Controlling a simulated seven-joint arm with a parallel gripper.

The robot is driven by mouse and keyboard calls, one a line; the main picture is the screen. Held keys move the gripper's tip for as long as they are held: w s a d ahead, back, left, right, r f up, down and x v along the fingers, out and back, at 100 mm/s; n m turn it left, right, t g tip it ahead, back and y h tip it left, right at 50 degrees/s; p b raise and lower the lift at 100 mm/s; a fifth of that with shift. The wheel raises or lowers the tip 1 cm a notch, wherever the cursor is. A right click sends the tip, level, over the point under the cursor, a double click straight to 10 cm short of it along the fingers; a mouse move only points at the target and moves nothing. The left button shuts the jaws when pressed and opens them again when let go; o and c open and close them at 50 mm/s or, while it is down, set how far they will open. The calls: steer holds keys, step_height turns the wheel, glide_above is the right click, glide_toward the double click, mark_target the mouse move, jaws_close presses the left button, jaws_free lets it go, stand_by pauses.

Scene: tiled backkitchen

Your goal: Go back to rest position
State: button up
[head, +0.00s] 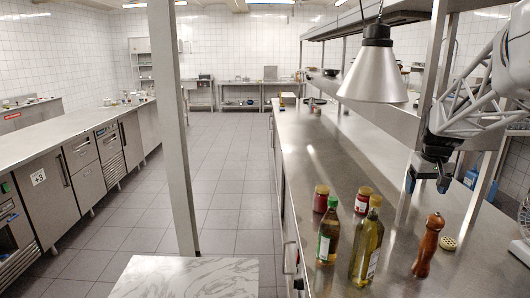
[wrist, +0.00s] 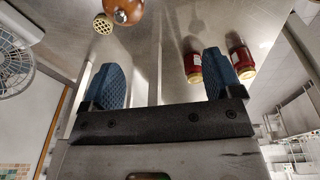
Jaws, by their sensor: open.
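My gripper (head: 427,184) hangs above the steel counter on the right in the head view, behind the bottles and the pepper mill. In the wrist view its two blue textured fingers (wrist: 160,85) stand wide apart with nothing between them. It is open and empty, and apart from the counter surface.
A lamp (head: 375,75) and a shelf (head: 385,110) are close by.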

steer(key=s+a+r+t, duration=0.1)
steer(key=s+a+r, duration=0.2)
steer(key=s+a, duration=0.45)
steer(key=s+a+r+t, duration=0.1)
steer(key=s+a+r, duration=0.2)
steer(key=s+a, duration=0.5)
steer(key=s+a+f+n+t, duration=0.1)
steer(key=s+a, duration=0.5)
steer(key=s, duration=0.2)
steer(key=s+a+f+n+t, duration=0.1)
steer(key=s+a, duration=0.4)
steer(key=s, duration=0.4)
step_height(320, 180, down, 10)
steer(key=g, duration=0.3)
steer(key=shift+s+a+r+m+y, duration=0.15)
steer(key=shift+s+a+m+y, duration=0.05)
steer(key=shift+a+m+y, duration=0.1)
